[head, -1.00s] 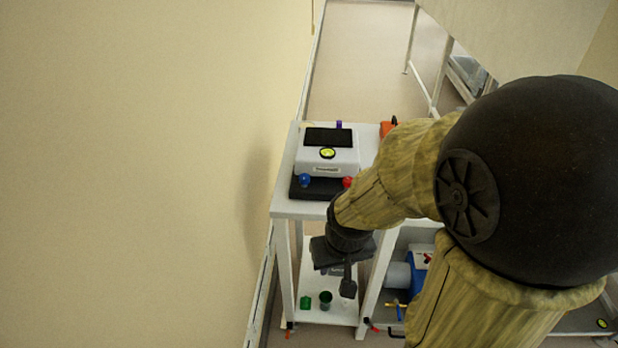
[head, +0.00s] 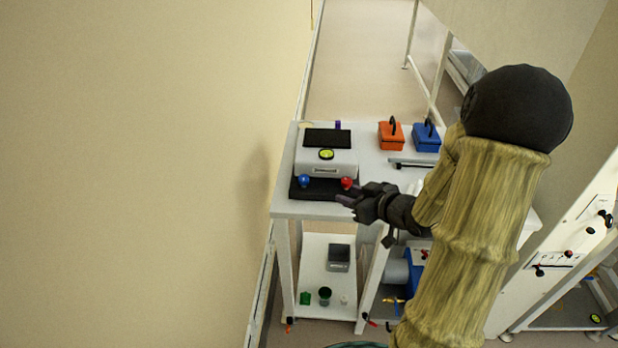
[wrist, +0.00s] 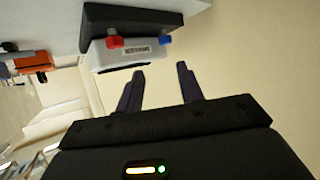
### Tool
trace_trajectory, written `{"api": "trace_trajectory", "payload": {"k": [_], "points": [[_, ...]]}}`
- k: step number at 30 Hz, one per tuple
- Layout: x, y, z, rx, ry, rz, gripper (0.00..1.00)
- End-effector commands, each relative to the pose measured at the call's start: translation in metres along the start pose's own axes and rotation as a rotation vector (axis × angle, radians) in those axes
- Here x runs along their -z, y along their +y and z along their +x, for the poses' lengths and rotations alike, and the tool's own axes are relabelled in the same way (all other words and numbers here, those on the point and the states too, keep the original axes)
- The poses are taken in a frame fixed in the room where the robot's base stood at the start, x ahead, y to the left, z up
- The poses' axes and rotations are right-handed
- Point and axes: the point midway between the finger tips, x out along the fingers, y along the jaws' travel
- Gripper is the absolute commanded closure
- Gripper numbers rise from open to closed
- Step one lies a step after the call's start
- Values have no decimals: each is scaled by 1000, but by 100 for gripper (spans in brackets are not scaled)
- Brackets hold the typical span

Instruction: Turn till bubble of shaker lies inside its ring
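The shaker (head: 340,166) is a pale box with a black top plate, standing on a dark base on the white table. Its round yellow-green bubble level (head: 326,154) faces up near the front; the bubble and ring are too small to tell apart. A blue knob (head: 304,181) sits at the base's front left and a red knob (head: 346,183) at its front right. My gripper (head: 350,197) is open just in front of the red knob. The wrist view shows its fingers (wrist: 159,82) apart and empty, with the red knob (wrist: 114,42) and blue knob (wrist: 165,40) beyond them.
Orange (head: 391,136) and blue (head: 426,138) boxes with black handles stand right of the shaker. The lower shelf (head: 325,262) holds a grey device, a green block and a dark cup. A bare wall (head: 150,170) closes the left side.

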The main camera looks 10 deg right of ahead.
Motion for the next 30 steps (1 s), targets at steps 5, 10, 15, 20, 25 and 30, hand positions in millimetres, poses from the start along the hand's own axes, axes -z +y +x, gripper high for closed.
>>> {"api": "trace_trajectory", "payload": {"k": [5,10,15,20,25,30], "points": [[5,-1,-4,41,57,5,63],[4,-2,-3,41,55,3,63],[5,-2,0,41,55,3,63],[5,-3,14,43,54,3,63],[7,-4,42,44,54,2,63],[9,-5,72,43,54,3,63]]}}
